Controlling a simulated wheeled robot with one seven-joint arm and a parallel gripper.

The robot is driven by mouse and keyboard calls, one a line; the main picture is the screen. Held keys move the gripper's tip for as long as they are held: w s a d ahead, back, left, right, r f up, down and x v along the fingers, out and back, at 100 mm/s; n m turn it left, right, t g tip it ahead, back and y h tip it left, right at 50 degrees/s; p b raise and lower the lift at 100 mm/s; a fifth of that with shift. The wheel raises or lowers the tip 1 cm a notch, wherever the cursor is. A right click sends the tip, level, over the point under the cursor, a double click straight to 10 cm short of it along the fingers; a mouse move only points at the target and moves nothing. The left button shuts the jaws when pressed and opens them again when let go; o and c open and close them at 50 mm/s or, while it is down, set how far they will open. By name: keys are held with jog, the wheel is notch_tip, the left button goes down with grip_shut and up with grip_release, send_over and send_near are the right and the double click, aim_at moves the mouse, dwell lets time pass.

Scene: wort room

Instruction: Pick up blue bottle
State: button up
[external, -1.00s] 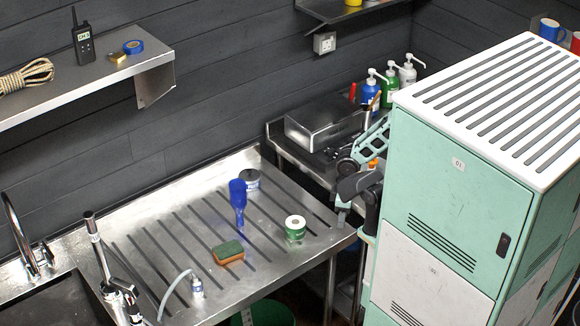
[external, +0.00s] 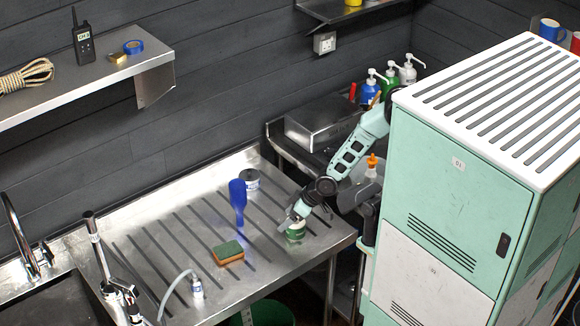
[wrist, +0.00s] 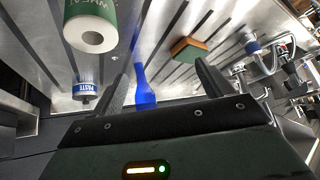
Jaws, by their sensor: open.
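The blue bottle (external: 238,196) stands neck down on the grooved steel drainboard (external: 175,240), its wide end up. It also shows in the wrist view (wrist: 144,84), beyond and between my two fingers. My gripper (external: 285,222) is open and empty, to the right of the bottle in the external view and apart from it. In the external view my gripper is above or beside the green-labelled roll (external: 296,233) and partly hides it. In the wrist view the fingers (wrist: 160,82) are spread wide.
A paste tin (external: 251,180) stands just behind the bottle. A green and orange sponge (external: 228,252) lies in front of it. A small white bottle (external: 197,288) with a tube and a sink (external: 50,300) are at left. The wall shelf (external: 90,80) hangs above at the back left.

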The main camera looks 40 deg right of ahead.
aim_at(246, 201)
jog(key=w+a+f+t+y+b, duration=0.1)
jog(key=w+t, duration=0.2)
jog(key=w, duration=0.1)
jog(key=w+a+f+m+t+y+b, duration=0.1)
jog(key=w+t+b, duration=0.1)
jog(key=w, duration=0.3)
jog(key=w+a+f+t+b, duration=0.1)
jog(key=w+t, duration=0.3)
jog(key=w, duration=0.1)
jog(key=shift+a+y+b, duration=0.3)
jog(key=shift+y+b, duration=0.05)
jog(key=shift+y, duration=0.05)
jog(key=shift+w+d+r+t, duration=0.2)
jog(key=shift+w+t, duration=0.3)
jog(key=shift+t, duration=0.3)
jog(key=p+x, duration=0.1)
jog(key=x, duration=0.6)
jog(key=shift+w+a+r, duration=0.15)
jog(key=shift+w, duration=0.05)
jog(key=c, duration=1.2)
